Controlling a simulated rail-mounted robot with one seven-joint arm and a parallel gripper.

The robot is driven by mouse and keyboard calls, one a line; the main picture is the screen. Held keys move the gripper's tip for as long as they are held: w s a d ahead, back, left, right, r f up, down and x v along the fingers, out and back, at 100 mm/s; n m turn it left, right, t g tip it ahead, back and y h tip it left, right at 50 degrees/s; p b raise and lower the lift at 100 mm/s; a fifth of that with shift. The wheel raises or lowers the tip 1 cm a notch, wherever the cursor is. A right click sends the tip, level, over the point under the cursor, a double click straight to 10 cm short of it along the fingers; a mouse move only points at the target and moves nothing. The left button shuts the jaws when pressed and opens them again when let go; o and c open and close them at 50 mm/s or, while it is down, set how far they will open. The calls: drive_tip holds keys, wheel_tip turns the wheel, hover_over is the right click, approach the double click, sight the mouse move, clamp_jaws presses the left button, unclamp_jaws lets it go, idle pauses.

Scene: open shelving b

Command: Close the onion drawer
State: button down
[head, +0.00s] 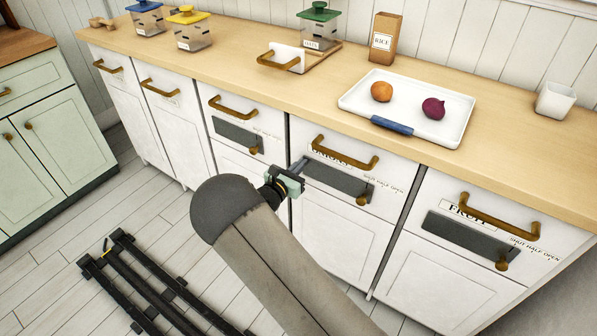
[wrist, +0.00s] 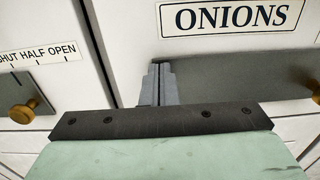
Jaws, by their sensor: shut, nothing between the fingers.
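The onion drawer (head: 398,168) is in the middle right of the counter front. It has a brass bar handle (head: 345,153), a dark panel (head: 335,180) and a brass knob (head: 363,197). Its ONIONS label (wrist: 236,16) reads clearly in the wrist view. I cannot tell how far out the drawer stands. My gripper (head: 303,163) is shut and empty, pointing at the left part of the drawer front. In the wrist view its fingertips (wrist: 160,68) are below and left of the label, at the panel's left end. I cannot tell whether they touch.
The fruit drawer (head: 435,195) is to the right, and another panelled drawer (head: 240,122) is to the left. The counter bears a white tray (head: 360,100) with an orange fruit (head: 381,91) and a purple onion (head: 433,108), a rice box (head: 385,38) and a white cup (head: 556,100).

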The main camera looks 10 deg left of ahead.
drive_tip(key=shift+w+d+r, duration=0.15)
drive_tip(key=shift+w, duration=0.15)
drive_tip(key=shift+w+d+r, duration=0.1)
drive_tip(key=shift+r, duration=0.05)
drive_tip(key=p+v, duration=0.1)
drive_tip(key=v, duration=1.4)
drive_tip(key=s+d+r+m+g+h+p, duration=0.1)
drive_tip(key=s+d+r+m+g+p, duration=0.15)
drive_tip(key=d+r+m+g, duration=0.4)
drive_tip(key=s+d+r+m+g+h+p, duration=0.1)
drive_tip(key=s+d+r+m+g+p, duration=0.2)
drive_tip(key=d, duration=0.7)
drive_tip(key=s+d+r+m+g+p, duration=0.1)
drive_tip(key=s+d+r+m+g, duration=0.1)
drive_tip(key=d+r+m+g, duration=0.35)
drive_tip(key=s+d+r+m+y+p, duration=0.3)
drive_tip(key=s+r+m+y, duration=0.2)
drive_tip(key=s+m, duration=0.2)
drive_tip(key=s+d+r+m+y+p, duration=0.3)
drive_tip(key=s+r+m+y, duration=0.2)
drive_tip(key=s+m, duration=0.3)
drive_tip(key=s, duration=0.3)
drive_tip(key=shift+d+r+g+p, duration=0.25)
drive_tip(key=shift+d+g+p, duration=0.05)
drive_tip(key=shift+g, duration=0.1)
